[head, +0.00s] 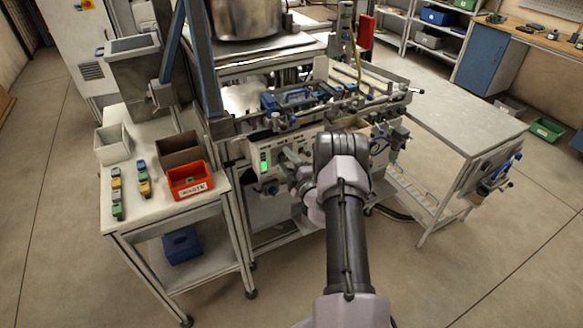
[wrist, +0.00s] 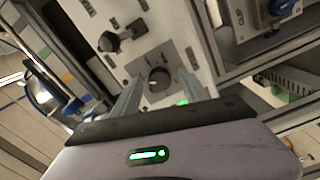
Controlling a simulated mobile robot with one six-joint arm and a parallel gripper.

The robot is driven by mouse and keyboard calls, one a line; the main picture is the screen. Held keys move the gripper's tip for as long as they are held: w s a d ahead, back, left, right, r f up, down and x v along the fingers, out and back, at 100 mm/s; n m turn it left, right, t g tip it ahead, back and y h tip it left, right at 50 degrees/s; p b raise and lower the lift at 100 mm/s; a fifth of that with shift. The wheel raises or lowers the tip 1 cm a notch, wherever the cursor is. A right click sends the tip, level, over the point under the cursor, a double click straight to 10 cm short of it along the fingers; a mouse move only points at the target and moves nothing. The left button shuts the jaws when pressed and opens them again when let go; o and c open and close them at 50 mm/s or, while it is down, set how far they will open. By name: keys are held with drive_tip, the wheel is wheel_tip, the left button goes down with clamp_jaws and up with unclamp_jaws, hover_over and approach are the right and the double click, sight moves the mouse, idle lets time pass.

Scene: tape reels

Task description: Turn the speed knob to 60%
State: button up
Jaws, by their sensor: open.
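A round dark-grey knob (wrist: 159,80) sits on the pale control panel (wrist: 165,30) in the wrist view. It shows between the two fingers of my gripper (wrist: 160,76), which are spread apart. The fingers appear apart from the knob, though their distance from the panel is hard to judge. The knob's scale and exact setting are too small to read. In the head view my gripper (head: 296,178) is in front of the panel (head: 284,150), largely hidden by my own arm.
A second black control (wrist: 110,41) with a grey lever is up and left on the panel. A side table (head: 140,208) with an orange bin (head: 190,181) stands left; a long bench (head: 450,115) stands right.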

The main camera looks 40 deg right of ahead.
drive_tip(key=p+v, duration=0.2)
drive_tip(key=v, duration=1.5)
drive_tip(key=shift+a+r, duration=0.1)
drive_tip(key=shift+a, duration=0.05)
